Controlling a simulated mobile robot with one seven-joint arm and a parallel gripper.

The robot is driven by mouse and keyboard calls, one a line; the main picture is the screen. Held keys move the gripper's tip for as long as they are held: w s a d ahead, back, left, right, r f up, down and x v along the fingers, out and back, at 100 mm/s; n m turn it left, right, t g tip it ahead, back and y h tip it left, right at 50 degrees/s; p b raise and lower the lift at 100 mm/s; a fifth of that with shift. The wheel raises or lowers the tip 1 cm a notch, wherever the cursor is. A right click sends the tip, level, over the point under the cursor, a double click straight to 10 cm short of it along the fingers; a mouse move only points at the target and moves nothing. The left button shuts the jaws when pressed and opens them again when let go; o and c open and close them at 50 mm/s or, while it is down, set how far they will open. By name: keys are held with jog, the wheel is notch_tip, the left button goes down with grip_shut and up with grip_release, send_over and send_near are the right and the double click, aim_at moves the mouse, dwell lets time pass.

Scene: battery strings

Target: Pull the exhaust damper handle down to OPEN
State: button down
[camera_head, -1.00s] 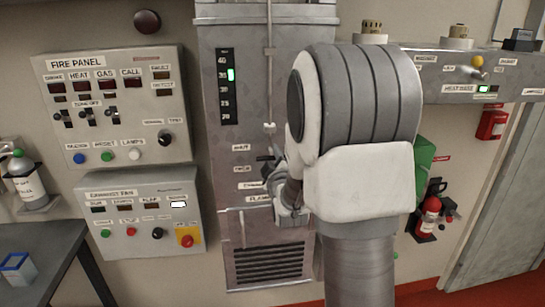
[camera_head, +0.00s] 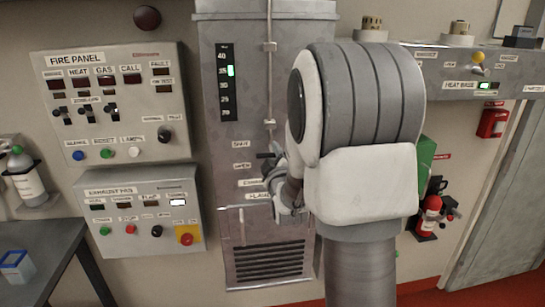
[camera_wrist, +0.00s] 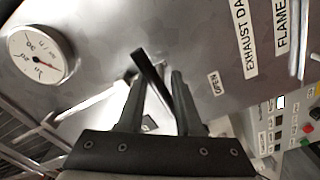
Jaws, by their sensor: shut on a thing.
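The exhaust damper handle is a dark bar (camera_wrist: 148,70) between the two fingers of my gripper (camera_wrist: 155,88) in the wrist view. My gripper is shut on it. In the head view, my gripper (camera_head: 275,170) is at the grey duct panel (camera_head: 225,150), and a dark end of the handle (camera_head: 264,155) shows at its left. The handle end is at a height between the SHUT label (camera_head: 240,143) and the OPEN label (camera_head: 242,166). The OPEN label also shows in the wrist view (camera_wrist: 214,83), right of the fingers. My arm hides the handle's pivot in the head view.
The fire panel (camera_head: 115,60) and the exhaust fan box (camera_head: 135,235) are on the wall at left. A round gauge (camera_wrist: 40,54) is left of the fingers in the wrist view. A vent grille (camera_head: 270,264) is low on the duct. A fire extinguisher (camera_head: 430,215) hangs at right.

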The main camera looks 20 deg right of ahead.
notch_tip(320, 180, down, 7)
jog(key=b, duration=0.7)
jog(key=shift+b, duration=0.4)
jog(key=shift+f, duration=0.2)
jog(key=c, duration=0.9)
grip_release()
